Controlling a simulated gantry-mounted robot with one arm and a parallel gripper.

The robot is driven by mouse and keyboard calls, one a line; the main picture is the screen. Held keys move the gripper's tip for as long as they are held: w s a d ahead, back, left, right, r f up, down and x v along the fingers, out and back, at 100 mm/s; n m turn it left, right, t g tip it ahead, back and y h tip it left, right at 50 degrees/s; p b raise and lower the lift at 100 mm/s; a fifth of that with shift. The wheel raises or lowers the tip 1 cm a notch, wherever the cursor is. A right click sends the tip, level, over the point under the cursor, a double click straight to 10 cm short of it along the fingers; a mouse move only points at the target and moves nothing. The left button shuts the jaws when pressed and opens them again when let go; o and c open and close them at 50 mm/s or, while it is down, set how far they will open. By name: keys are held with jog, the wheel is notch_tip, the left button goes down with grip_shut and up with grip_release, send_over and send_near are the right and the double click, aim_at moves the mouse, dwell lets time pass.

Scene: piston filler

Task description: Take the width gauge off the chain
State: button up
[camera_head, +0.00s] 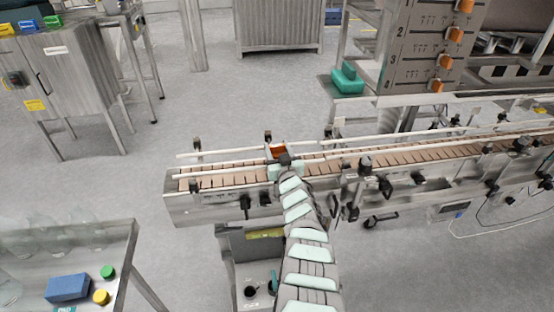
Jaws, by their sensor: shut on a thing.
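An orange block (278,150), which looks like the width gauge, is at the brown conveyor chain (225,180), near its left part. My gripper (280,160) is at the end of my pale green and grey arm, which reaches up from the bottom of the picture. The gripper is shut on the orange block. The arm's end hides the block's lower part and the gripper's fingers. I cannot tell whether the block touches the chain or is lifted off it.
Guide rails (220,153) run along both sides of the chain. A glass-like table (120,235) at lower left holds a blue block (68,288), a green cap (107,272) and a yellow cap (101,297). A panel with orange knobs (446,61) stands behind the conveyor. Open floor lies behind the conveyor's left half.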

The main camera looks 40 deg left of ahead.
jog(key=c, duration=0.6)
